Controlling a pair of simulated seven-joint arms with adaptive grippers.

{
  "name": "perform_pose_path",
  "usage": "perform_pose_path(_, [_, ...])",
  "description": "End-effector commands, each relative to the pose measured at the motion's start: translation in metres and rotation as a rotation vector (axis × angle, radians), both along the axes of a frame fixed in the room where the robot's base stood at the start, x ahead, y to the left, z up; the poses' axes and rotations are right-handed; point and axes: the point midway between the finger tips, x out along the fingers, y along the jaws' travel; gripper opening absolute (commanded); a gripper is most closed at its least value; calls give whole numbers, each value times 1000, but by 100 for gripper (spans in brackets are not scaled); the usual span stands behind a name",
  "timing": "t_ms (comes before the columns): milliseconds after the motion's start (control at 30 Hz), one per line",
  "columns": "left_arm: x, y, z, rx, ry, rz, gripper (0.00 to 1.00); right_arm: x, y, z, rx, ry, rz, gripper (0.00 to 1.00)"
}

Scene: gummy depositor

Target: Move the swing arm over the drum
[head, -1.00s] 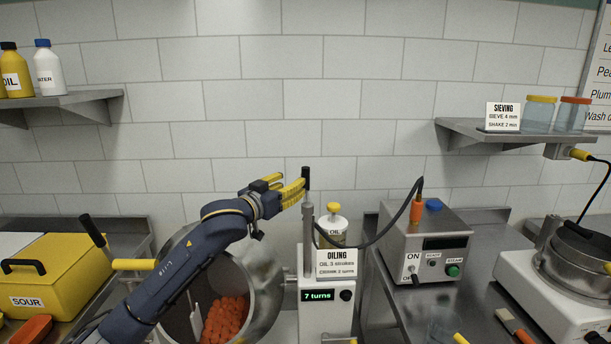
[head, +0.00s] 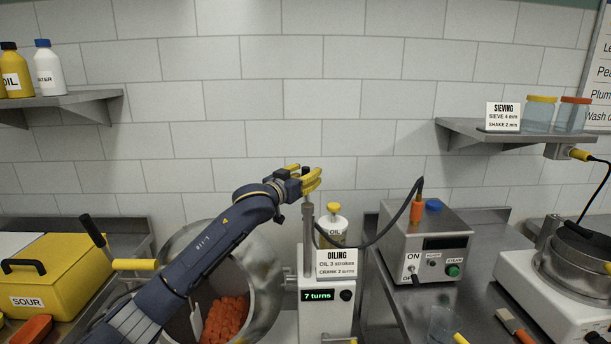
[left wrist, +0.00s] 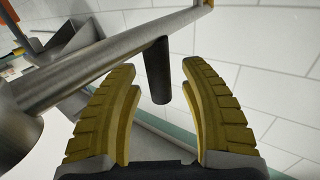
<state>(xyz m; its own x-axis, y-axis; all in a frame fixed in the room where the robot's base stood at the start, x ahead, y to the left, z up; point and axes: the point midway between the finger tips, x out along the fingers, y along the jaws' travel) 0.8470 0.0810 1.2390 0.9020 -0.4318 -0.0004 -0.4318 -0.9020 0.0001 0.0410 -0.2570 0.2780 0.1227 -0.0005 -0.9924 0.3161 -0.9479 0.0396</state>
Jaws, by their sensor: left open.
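The steel drum (head: 266,262) is tilted open at lower centre, with orange pieces (head: 226,318) inside, partly covered by my left arm. The swing arm (head: 308,222) stands at the drum's right; in the left wrist view its metal bar (left wrist: 95,68) runs diagonally from a thick post at lower left. A black handle (left wrist: 158,72) sticks out from this bar. My left gripper (head: 310,180) is at the handle's height. It also shows in the left wrist view (left wrist: 160,75), its yellow fingers open on either side of the handle, with gaps visible. My right gripper is out of view.
A white unit (head: 326,305) reading "7 turns" and an oiling sign (head: 337,264) stand close below the gripper. An oil bottle (head: 333,228) is just right. A grey control box (head: 424,243) with a cable (head: 375,238) stands further right. The tiled wall is behind.

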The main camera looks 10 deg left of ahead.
Motion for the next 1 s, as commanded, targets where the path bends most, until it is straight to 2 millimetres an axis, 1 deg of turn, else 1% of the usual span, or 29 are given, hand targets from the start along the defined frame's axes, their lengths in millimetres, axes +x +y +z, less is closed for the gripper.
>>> perform_pose_path(100, [0,0,0,0,0,0,44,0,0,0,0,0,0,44])
perform_pose_path(133, [0,0,0,0,0,0,45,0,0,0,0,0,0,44])
perform_pose_path(500, [0,0,0,0,0,0,2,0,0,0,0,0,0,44])
perform_pose_path(533, [0,0,0,0,0,0,0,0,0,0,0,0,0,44])
perform_pose_path(1000, [0,-2,0,-2,-1,16,0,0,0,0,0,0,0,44])
